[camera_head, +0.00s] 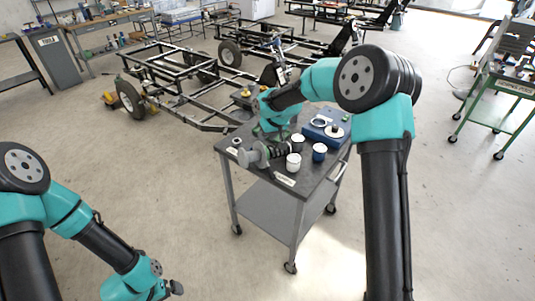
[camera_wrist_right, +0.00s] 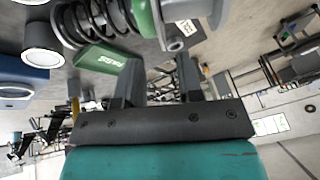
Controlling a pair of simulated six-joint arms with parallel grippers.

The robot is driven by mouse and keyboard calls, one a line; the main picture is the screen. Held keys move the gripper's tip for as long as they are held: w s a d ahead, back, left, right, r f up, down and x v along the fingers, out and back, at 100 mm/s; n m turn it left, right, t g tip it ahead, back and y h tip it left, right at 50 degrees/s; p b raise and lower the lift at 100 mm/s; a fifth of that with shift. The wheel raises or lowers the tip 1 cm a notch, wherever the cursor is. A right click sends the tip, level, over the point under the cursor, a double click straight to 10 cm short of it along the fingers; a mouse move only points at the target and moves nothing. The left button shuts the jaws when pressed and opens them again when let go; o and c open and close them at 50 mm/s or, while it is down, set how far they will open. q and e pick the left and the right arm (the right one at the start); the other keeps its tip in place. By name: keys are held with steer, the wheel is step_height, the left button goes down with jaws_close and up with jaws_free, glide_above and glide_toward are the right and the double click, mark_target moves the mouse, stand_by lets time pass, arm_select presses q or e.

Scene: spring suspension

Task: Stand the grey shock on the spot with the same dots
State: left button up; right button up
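The grey shock (camera_head: 254,156) lies on its side on the dark cart top in the head view, with a dark coil spring at its right end. In the right wrist view, a coil spring (camera_wrist_right: 84,22) and a green-and-grey body lie just beyond the fingers; whether this is the same shock is unclear. My right gripper (camera_wrist_right: 157,70) is open, with nothing visible between its fingers. In the head view its arm reaches over the cart's far side. My left gripper (camera_head: 170,290) is low at the left, away from the cart, its opening unclear. I cannot make out any dots.
On the cart (camera_head: 240,131) stand white cups (camera_head: 293,163), a blue cup (camera_head: 319,153) and a blue box (camera_head: 319,126) with round parts on top. A small ring-like part sits at the cart's left corner.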

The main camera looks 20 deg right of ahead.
mark_target(267, 153)
steer(key=shift+x, duration=2.6)
steer(key=shift+a, duration=0.1)
jaws_close()
steer(key=shift+w+r, duration=0.1)
steer(key=shift+r, duration=0.05)
